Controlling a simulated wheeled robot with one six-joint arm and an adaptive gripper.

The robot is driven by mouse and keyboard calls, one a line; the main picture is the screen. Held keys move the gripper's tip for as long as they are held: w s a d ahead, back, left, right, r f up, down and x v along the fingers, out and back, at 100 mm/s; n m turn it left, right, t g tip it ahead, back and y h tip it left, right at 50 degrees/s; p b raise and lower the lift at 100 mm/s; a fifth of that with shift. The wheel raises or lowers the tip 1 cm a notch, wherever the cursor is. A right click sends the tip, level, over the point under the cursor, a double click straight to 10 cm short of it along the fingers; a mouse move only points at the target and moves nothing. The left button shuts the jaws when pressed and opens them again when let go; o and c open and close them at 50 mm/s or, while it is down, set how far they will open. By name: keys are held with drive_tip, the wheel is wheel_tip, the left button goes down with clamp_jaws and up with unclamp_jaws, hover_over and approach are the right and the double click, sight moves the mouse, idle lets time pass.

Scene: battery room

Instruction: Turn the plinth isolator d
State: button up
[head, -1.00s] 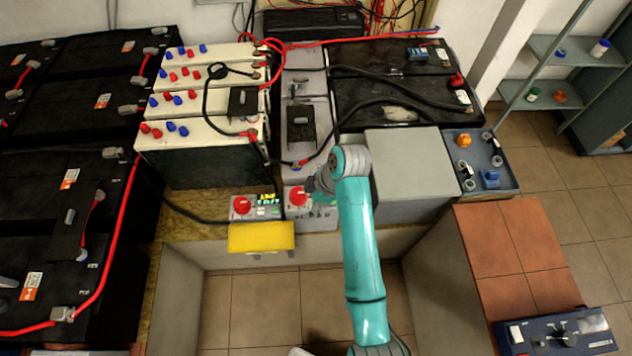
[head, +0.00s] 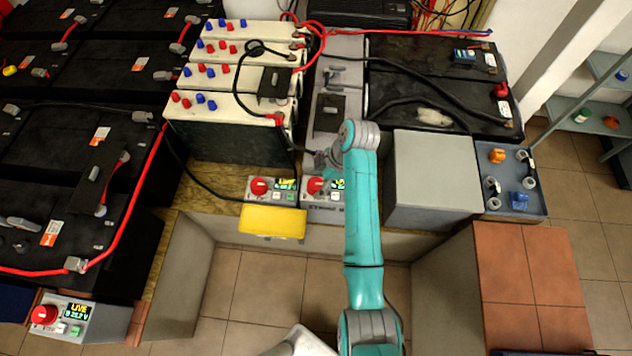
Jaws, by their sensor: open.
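Three isolator boxes with red knobs show. One red knob (head: 260,187) is on the left box at the plinth's front edge, beside a small lit display (head: 286,184). A third red knob (head: 44,314) is on a separate box at the lower left, with a display reading LIVE. My gripper (head: 324,168) is open, just above and behind the second knob. My arm hides its fingertips in part, and I cannot tell whether they touch the knob.
A grey box (head: 434,165) is right of my arm, and a blue-grey tray (head: 505,205) holds small parts. The tiled floor in front is clear.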

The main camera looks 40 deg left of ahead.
drive_tip(key=shift+x, duration=1.05)
drive_tip(key=c, duration=1.2)
drive_tip(key=shift+o, duration=0.2)
